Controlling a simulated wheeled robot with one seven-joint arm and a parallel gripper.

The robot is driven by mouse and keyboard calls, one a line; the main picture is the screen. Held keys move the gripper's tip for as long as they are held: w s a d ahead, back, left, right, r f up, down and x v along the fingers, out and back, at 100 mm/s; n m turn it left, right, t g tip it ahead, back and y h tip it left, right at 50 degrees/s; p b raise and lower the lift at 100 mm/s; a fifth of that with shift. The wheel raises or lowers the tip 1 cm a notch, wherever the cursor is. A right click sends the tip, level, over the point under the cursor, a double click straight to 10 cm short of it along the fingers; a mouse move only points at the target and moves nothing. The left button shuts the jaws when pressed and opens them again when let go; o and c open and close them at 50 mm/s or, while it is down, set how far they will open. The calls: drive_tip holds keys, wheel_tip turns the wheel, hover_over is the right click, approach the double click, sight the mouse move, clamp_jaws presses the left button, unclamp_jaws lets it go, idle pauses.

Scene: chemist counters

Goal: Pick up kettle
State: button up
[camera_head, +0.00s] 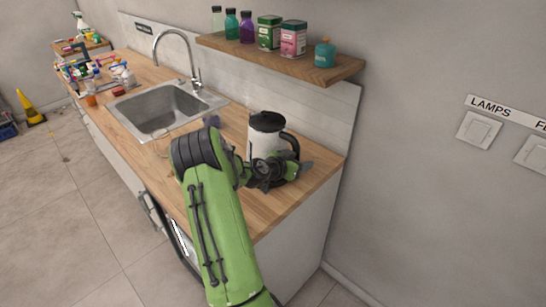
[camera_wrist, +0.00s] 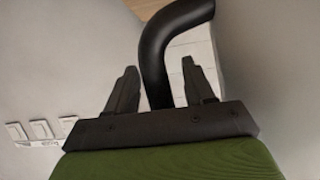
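The kettle (camera_head: 262,142), white with a black lid and a black handle, stands upright on the right end of the wooden counter. My gripper (camera_head: 298,168) is at its right front side, beside the handle; the arm hides the kettle's lower part in the head view. In the wrist view the black handle (camera_wrist: 160,60) rises between the two spread fingers of my gripper (camera_wrist: 160,85). There is a gap between the handle and each finger. The gripper is open and not closed on it.
A wooden shelf (camera_head: 335,70) with several bottles and tins hangs above the counter. A metal sink (camera_head: 160,108) with a tap (camera_head: 190,60) lies left of the kettle. The wall with light switches (camera_head: 478,130) is to the right. Clutter fills the counter's far end.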

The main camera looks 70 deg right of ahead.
clamp_jaws()
idle(1.1)
